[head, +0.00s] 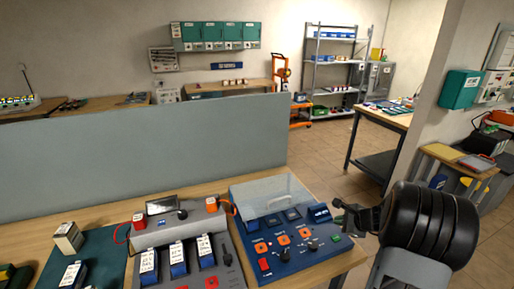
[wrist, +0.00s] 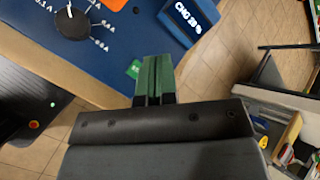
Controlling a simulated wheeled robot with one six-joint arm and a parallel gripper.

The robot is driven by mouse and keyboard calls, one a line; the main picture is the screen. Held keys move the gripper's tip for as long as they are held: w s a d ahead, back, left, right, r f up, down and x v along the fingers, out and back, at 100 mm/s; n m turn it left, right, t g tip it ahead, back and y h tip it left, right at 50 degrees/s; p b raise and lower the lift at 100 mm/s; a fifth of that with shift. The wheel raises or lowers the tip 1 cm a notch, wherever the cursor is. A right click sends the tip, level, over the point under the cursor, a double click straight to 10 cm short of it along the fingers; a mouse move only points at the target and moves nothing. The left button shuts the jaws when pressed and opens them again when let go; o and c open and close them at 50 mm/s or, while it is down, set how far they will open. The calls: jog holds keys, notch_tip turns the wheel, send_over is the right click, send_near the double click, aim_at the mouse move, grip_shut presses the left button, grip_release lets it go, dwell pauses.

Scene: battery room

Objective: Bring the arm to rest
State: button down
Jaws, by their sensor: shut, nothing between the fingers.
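My gripper (head: 341,213) is at the right end of the bench in the head view, beside the blue charger unit (head: 270,229). In the wrist view my gripper (wrist: 153,66) shows its green-padded fingers pressed together, with nothing between them. The fingertips lie over the edge of the blue unit (wrist: 140,40) in that view; I cannot tell if they touch it. My dark arm link fills the right side of the head view.
The bench (head: 20,232) holds a grey charger with several blue batteries (head: 178,259) and a grey divider (head: 150,150) behind. A table (head: 384,118) and a side bench (head: 458,163) stand right. Tiled floor (head: 320,148) lies open between.

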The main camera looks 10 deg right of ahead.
jog(key=s+a+n+g, duration=0.1)
jog(key=s+a+f+n+g, duration=0.1)
jog(key=s+n, duration=0.1)
jog(key=s+a+n, duration=0.1)
jog(key=shift+s+a+f+g+y, duration=0.15)
jog(key=shift+s+f+g+y, duration=0.15)
jog(key=shift+g+y, duration=0.1)
jog(key=s+a+r+n+h, duration=0.2)
jog(key=s+a+r+n, duration=0.4)
jog(key=a+n, duration=0.3)
jog(key=s+a+r+n+g+h, duration=0.1)
jog(key=s+a+r+n+h, duration=0.1)
jog(key=s+a+r+n, duration=0.4)
jog(key=a+r+n, duration=0.1)
jog(key=a+n, duration=0.2)
jog(key=a, duration=0.1)
jog(key=shift+s+r+n, duration=0.3)
jog(key=shift+s+r, duration=0.1)
